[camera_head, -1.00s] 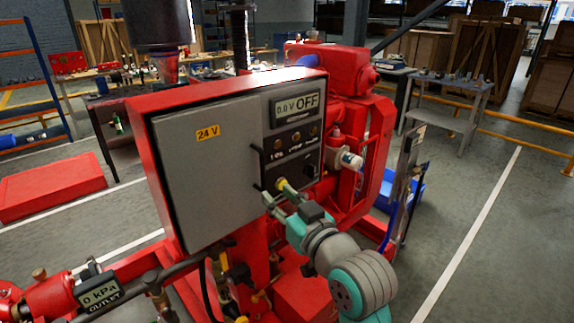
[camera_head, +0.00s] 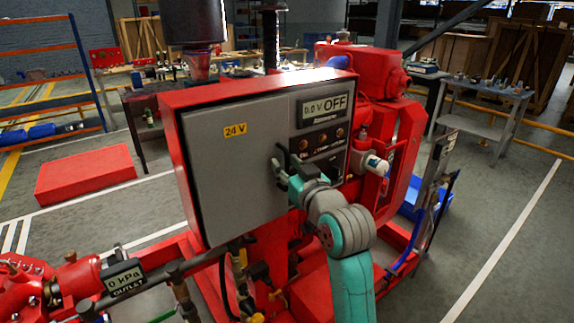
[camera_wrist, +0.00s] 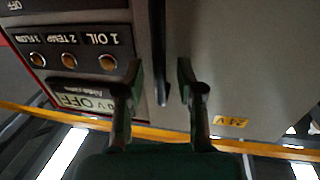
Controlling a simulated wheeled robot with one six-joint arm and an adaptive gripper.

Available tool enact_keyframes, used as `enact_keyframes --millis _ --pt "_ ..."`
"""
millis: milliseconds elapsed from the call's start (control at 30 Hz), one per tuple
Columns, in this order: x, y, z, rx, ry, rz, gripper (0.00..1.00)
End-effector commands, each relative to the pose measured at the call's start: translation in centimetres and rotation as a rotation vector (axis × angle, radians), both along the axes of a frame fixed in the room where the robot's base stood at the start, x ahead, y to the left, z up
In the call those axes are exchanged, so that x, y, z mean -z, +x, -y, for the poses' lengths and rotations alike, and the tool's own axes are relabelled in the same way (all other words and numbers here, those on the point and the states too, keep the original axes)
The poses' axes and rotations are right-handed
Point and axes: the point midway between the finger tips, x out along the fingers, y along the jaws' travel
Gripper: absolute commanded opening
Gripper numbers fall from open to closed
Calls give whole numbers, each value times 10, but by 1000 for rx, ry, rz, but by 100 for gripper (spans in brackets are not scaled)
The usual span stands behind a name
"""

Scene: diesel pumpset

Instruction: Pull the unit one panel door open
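The unit one panel is a red cabinet with a grey door (camera_head: 235,160) bearing a yellow 24 V label; the door looks closed. In the wrist view the door (camera_wrist: 230,60) fills the right side. A dark upright bar handle (camera_wrist: 160,55) stands on the door near the gauge section. My gripper (camera_head: 282,172) is at the handle's side of the door. In the wrist view my gripper (camera_wrist: 160,80) is open, one finger on each side of the handle, with gaps showing. In the head view my gripper partly hides the handle.
The display (camera_head: 325,107) reads OFF above several small indicators beside the door. Pipes and an outlet gauge (camera_head: 123,280) reading 0 kPa lie below left. A red block (camera_head: 85,175) is on the floor left. Open floor (camera_head: 480,230) lies at right.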

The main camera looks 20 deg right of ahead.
Motion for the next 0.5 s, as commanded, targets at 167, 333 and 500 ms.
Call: enact_keyframes --millis 167,333,500 --pt "-1 5 -1 0 0 2 37" --pt "0 4 -1 0 0 1 37" --pt "0 4 -1 0 0 1 0"
